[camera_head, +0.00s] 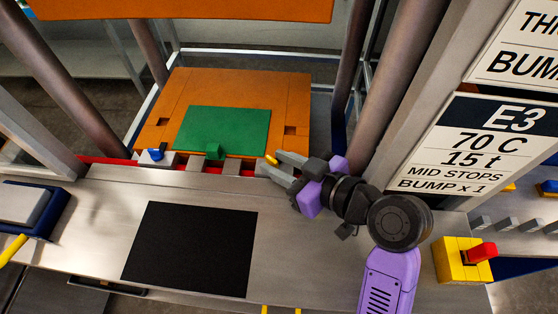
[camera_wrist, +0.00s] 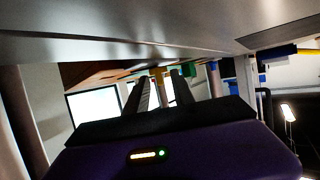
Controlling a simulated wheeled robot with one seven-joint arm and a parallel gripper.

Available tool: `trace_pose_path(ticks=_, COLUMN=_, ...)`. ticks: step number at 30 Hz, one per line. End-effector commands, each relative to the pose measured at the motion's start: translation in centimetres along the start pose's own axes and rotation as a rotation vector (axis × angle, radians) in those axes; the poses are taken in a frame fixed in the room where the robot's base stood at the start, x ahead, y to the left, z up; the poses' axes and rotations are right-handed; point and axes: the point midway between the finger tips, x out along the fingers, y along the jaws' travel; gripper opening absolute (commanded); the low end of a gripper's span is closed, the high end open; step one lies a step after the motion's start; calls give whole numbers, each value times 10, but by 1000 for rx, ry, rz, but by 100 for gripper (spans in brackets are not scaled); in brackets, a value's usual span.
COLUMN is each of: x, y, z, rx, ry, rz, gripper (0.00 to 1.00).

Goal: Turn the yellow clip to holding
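The yellow clip (camera_head: 272,159) is a small yellow piece at the front right of the orange plate, by the bench edge. In the wrist view the yellow clip (camera_wrist: 158,77) stands upright between my fingers. My gripper (camera_head: 271,160) is at the clip, its fingers spread on either side of it. In the wrist view my gripper (camera_wrist: 162,88) shows gaps between the fingers and the clip. The clip's setting is too small to read.
The orange plate (camera_head: 292,95) carries a green block (camera_head: 225,128). A blue clip (camera_head: 156,155) sits at its front left. A black mat (camera_head: 190,248) lies on the bench. A yellow box with a red switch (camera_head: 455,262) stands at the right. Thick columns flank the plate.

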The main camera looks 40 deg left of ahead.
Motion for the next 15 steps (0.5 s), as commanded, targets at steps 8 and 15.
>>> trace_pose_path(ticks=8, x=-6, y=1, z=-1, rx=-1, ry=3, rz=3, gripper=30)
trace_pose_path(ticks=15, x=-43, y=2, z=1, rx=-2, ry=3, rz=5, gripper=30)
